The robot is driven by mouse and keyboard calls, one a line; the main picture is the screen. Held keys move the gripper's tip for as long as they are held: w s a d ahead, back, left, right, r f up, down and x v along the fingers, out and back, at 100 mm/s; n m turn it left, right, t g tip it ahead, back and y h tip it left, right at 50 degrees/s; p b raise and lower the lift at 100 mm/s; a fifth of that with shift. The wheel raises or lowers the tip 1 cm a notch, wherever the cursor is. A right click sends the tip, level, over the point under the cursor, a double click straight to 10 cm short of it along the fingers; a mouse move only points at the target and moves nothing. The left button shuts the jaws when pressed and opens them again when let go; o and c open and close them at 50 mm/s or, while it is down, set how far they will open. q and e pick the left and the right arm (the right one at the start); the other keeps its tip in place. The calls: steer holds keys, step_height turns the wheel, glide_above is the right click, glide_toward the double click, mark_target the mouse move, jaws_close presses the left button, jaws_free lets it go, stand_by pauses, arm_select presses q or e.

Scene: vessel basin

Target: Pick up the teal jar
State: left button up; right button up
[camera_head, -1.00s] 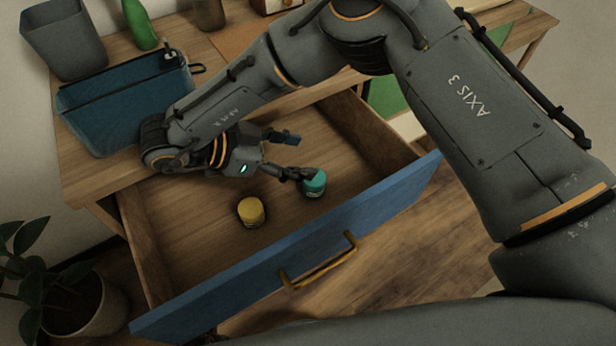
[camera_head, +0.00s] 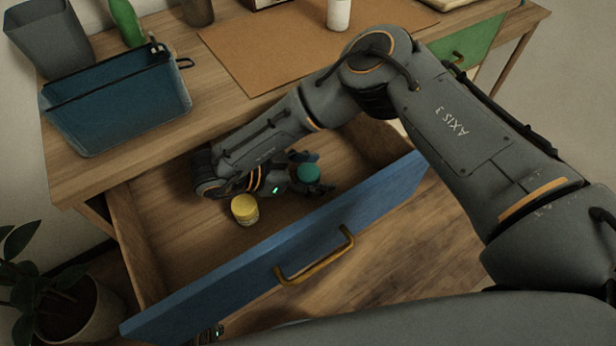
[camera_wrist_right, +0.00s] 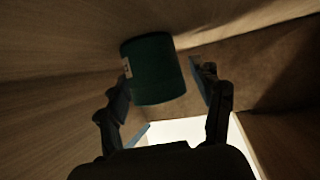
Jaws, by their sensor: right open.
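The teal jar (camera_head: 308,173) stands in the open drawer, towards its right side. My right gripper (camera_head: 317,172) is low inside the drawer, with its open fingers on either side of the jar. In the right wrist view the jar (camera_wrist_right: 153,68) sits between the two fingers of the right gripper (camera_wrist_right: 166,78). It is nearer the left finger, and a gap shows on its right side. A small dark part at the bottom edge, below the drawer front, seems to be my left gripper (camera_head: 207,335); its fingers cannot be made out.
A yellow jar (camera_head: 245,209) stands in the drawer left of the teal one, close to my right wrist. The blue drawer front (camera_head: 290,250) with a brass handle (camera_head: 316,260) bounds the near side. A blue bin (camera_head: 120,110) and a white container (camera_head: 339,14) stand on the desktop.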

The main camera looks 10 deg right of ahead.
steer(key=shift+x, duration=1)
steer(key=c, duration=1.3)
jaws_close()
